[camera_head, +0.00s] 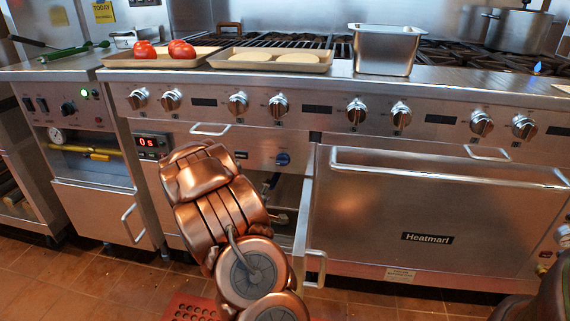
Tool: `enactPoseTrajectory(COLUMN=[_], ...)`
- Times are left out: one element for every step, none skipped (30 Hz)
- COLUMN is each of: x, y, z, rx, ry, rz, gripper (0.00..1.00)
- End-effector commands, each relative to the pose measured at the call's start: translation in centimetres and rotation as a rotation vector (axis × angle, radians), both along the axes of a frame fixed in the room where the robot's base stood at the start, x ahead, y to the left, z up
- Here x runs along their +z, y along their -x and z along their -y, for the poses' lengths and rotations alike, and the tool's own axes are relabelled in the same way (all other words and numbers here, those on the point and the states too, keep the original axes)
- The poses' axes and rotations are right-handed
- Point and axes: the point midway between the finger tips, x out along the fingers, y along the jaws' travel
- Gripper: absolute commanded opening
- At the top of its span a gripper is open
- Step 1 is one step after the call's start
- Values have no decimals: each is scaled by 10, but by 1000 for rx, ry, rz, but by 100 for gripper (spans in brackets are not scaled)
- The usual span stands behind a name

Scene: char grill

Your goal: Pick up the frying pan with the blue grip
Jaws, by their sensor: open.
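I cannot make out a frying pan with a blue grip for sure. A small blue shape (537,68) shows at the right end of the range top, and I cannot tell whether it is a grip or a flame. My copper arm stands in front of the range, left of the middle. My gripper is not clearly visible.
A steel pan (386,50) stands on the range's front ledge. Left of it are a tray with two pale pieces (270,63) and a tray with red tomatoes (158,63). A pot (517,30) stands back right. Green-handled tongs (68,52) lie left. The oven door (437,220) is shut.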

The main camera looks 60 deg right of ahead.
Motion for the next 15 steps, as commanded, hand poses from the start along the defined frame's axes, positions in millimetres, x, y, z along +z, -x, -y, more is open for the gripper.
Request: enactPoseTrajectory(x=[-3,-3,-3,-3,-3,-4,-5,-6,-7,-8,-10,-12,-13,-14,-14], y=[-1,-1,-2,-3,-3,-4,-5,-6,-7,-9,-10,-11,-12,-13,-14], z=[5,7,9,10,12,13,15,18,22,25,28,33,37,40,45], rx=[-1,-1,-1,-1,-1,0,0,0,1,0,-1,-1,-1,-2,-2], ry=[1,1,0,0,0,0,1,1,2,2,1,0,-1,-2,-1], rz=[1,1,2,2,2,3,4,4,5,6,6,5,5,4,5], gripper=[55,55,55,55,55,55,55,55,55,55,55,55,55,55,55])
